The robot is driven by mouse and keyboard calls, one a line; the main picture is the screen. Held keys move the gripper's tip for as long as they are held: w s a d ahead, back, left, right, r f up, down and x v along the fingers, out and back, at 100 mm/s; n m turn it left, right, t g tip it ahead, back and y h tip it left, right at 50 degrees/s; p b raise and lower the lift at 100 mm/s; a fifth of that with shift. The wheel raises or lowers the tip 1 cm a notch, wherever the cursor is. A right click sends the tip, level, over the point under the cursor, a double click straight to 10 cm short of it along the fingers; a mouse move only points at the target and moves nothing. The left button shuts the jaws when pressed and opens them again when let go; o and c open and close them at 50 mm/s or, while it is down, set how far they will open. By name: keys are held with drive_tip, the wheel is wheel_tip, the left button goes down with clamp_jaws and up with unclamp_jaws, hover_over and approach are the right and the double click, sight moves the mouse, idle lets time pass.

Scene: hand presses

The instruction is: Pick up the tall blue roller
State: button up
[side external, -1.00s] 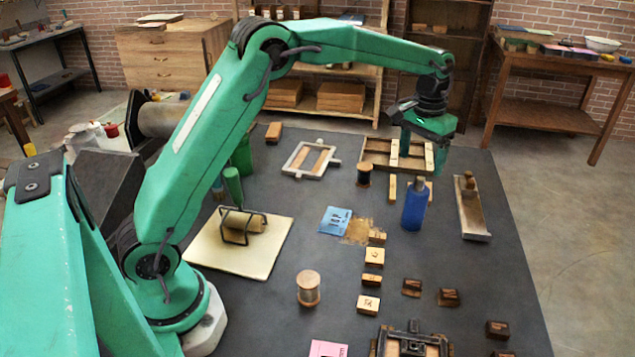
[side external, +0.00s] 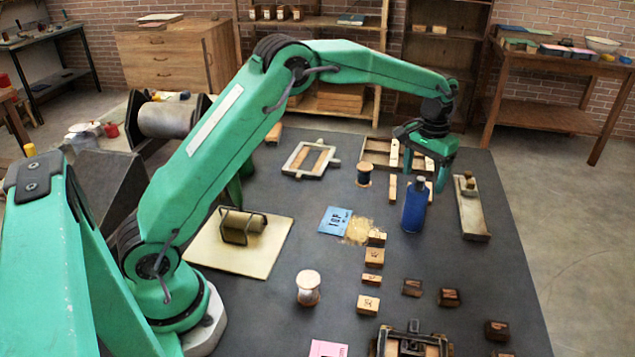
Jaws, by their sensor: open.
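The tall blue roller (side external: 413,208) stands upright on the dark table, right of the middle, with a narrower neck on top. My gripper (side external: 425,172) hangs just above it with the fingers pointing down. The fingers are apart, one on the left and one on the right of the roller's top in the picture. Nothing is held between them. Whether a finger touches the roller cannot be told from this angle.
A dark spool (side external: 364,175) stands left of the roller, and a long metal tray (side external: 471,210) lies to its right. A wooden frame (side external: 378,148) lies behind. A blue card (side external: 335,220) and several small printing blocks (side external: 374,257) lie in front and left.

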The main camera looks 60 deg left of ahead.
sight(419, 189)
drive_tip(key=shift+f, duration=0.1)
drive_tip(key=shift+s+f, duration=0.15)
drive_tip(key=shift+f, duration=1.1)
drive_tip(key=shift+s+f, duration=0.1)
drive_tip(key=shift+f, duration=1.15)
drive_tip(key=shift+c, duration=0.2)
drive_tip(key=shift+r, duration=0.1)
clamp_jaws()
drive_tip(key=shift+r, duration=0.1)
drive_tip(key=shift+r, duration=0.55)
wheel_tip(419, 189, up, 3)
drive_tip(key=shift+r, duration=0.1)
drive_tip(key=s+d+r, duration=0.6)
drive_tip(key=d, duration=0.3)
drive_tip(key=shift+s+d+r, duration=0.2)
drive_tip(key=shift+d+r, duration=0.05)
drive_tip(key=shift+d, duration=0.05)
